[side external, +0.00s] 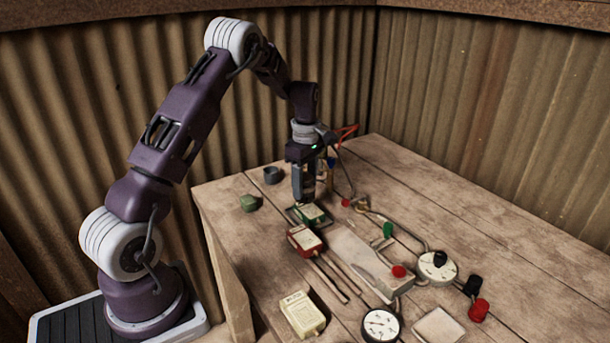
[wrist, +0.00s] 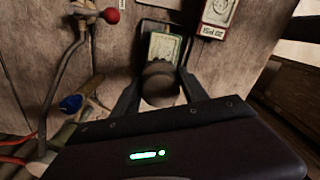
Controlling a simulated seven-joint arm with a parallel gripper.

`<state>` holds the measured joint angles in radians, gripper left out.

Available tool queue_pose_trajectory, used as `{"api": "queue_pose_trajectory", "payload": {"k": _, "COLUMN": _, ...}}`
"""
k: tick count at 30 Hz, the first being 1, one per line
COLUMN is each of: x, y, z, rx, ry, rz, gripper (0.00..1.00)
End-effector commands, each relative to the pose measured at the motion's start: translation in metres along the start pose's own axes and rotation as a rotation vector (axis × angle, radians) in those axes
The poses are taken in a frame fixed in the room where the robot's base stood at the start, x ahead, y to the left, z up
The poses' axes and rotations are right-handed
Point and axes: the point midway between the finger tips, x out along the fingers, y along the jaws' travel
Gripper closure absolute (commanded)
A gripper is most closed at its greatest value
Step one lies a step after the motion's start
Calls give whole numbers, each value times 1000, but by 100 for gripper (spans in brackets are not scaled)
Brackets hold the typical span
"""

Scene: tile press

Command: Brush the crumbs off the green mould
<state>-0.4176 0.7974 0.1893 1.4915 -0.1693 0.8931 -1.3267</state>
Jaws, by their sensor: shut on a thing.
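The green mould (side external: 312,213) lies on the table in a dark tray, directly below and in front of my gripper (side external: 303,190) in the side external view. In the wrist view the green mould (wrist: 165,47) shows its pale, marked top just beyond the fingers. Crumbs are too small to tell. My gripper is shut on a dark, round-ended thing, seen end-on between the fingers in the wrist view (wrist: 160,88); it looks like a brush handle. Its lower end is hidden, so I cannot tell whether it touches the mould.
A cream mould (side external: 302,314), a gauge (side external: 380,325), a dial (side external: 437,267) and red knobs crowd the front and right. A grey cup (side external: 272,175) and green lump (side external: 249,203) stand left. The table's back right is clear.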

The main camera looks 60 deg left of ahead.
Motion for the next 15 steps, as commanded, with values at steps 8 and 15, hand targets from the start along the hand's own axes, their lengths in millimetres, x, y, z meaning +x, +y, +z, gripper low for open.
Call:
{"api": "queue_pose_trajectory", "payload": {"k": 8, "x": 23, "y": -3, "z": 10, "rx": 3, "ry": -1, "rz": -1, "gripper": 86}}
{"api": "queue_pose_trajectory", "payload": {"k": 15, "x": 23, "y": -12, "z": 30, "rx": 2, "ry": 0, "rz": -1, "gripper": 87}}
